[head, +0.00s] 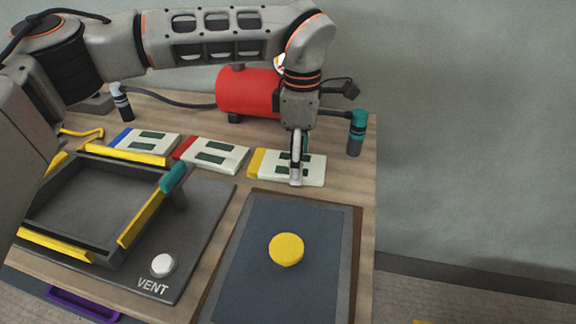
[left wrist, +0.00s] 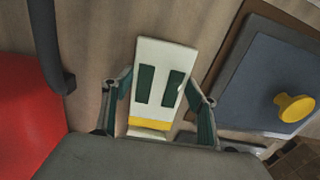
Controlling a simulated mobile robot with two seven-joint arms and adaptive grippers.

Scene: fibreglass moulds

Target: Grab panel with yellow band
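The panel with the yellow band (head: 315,171) is a flat white plate with two dark green rectangles, lying on the wooden table at the right end of a row of panels. In the left wrist view the panel (left wrist: 160,83) lies between the fingers, its yellow band nearest the palm. My left gripper (head: 296,178) is above this panel, pointing down. In the left wrist view the left gripper (left wrist: 160,90) is open, one finger on each side of the panel, with small gaps visible. Whether the fingers touch the table is unclear. My right gripper is not in view.
Panels with a red band (head: 214,155) and a blue band (head: 146,142) lie to the left. A red tank (head: 245,92) stands behind. In front are a dark mould frame (head: 110,250) and a blue-grey plate (head: 265,290) with a yellow knob (head: 286,249). A teal-topped post (head: 357,133) stands right.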

